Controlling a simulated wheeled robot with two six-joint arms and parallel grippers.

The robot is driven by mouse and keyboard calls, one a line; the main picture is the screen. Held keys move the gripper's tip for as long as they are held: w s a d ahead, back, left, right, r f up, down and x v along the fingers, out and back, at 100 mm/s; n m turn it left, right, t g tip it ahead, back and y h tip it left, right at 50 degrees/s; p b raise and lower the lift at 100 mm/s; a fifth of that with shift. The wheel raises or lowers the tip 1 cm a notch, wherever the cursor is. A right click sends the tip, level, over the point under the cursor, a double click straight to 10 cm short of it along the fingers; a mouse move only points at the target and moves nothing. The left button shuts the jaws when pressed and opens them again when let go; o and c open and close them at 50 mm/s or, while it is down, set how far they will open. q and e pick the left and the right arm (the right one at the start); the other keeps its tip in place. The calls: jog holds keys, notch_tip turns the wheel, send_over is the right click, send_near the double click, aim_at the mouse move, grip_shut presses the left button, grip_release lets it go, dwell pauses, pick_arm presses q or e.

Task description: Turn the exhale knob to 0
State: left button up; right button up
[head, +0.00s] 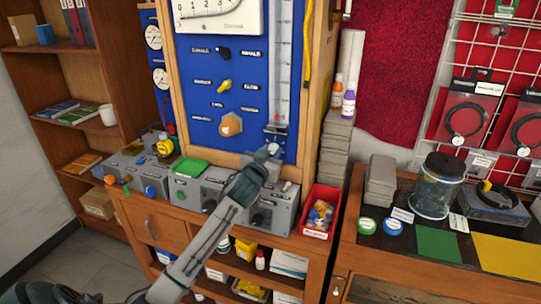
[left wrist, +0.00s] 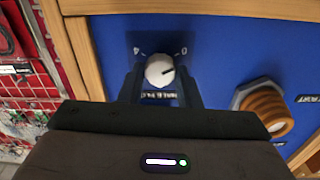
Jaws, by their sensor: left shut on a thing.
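In the left wrist view, a round white knob (left wrist: 159,71) with a dark pointer line sits on the blue panel (left wrist: 215,50). The marks 4 and 0 show at the picture's upper left and upper right of the knob. The pointer line points right and slightly up, towards the 0 side. The lettering at the knob is upside down and I cannot read it fully. My left gripper (left wrist: 160,95) has one finger on each side of the knob and is shut on it. In the head view my left gripper (head: 270,153) covers the knob at the panel's lower right.
An orange-brown knob (head: 230,125) sits left of my gripper in the head view. Grey boxes with knobs (head: 195,185) line the bench below. A red bin (head: 318,212) stands right of my arm. A glass jar (head: 436,190) stands on the right table.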

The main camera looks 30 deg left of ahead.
pick_arm(q)
jog(key=shift+f, duration=0.15)
dwell(0.3)
jog(key=o, duration=1)
jog(key=shift+c, duration=0.2)
jog(key=shift+s, duration=0.3)
jog(key=b+v, duration=0.3)
jog(key=v, duration=0.7)
jog(key=shift+d, duration=0.15)
